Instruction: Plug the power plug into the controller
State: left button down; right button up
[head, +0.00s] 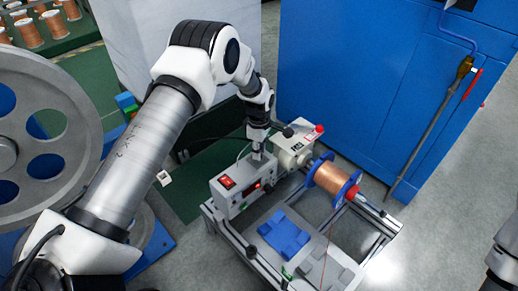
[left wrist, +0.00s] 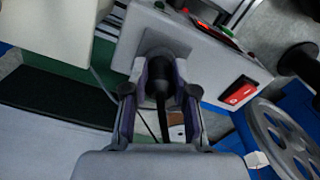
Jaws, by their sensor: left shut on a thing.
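The controller (head: 243,190) is a light grey box with a red switch and small display, on the near left end of a metal frame. Its grey wall (left wrist: 200,57) and red switch also show in the left wrist view. My left gripper (head: 257,160) is at the back of the controller. In the left wrist view, its fingers (left wrist: 160,85) are shut on the black power plug (left wrist: 157,77). A black cord trails from the plug. My right gripper is out of view.
A copper wire spool (head: 332,183) with blue flanges sits on the frame (head: 305,262), beside a light motor unit (head: 293,150). A blue part (head: 284,235) lies on the frame. A large grey wheel (head: 40,130) is at left, and a blue cabinet (head: 370,80) stands behind.

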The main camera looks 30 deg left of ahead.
pick_arm(q)
jog(key=shift+f, duration=0.15)
jog(key=c, duration=0.8)
grip_release()
jog(key=shift+c, duration=0.2)
notch_tip(320, 180, up, 12)
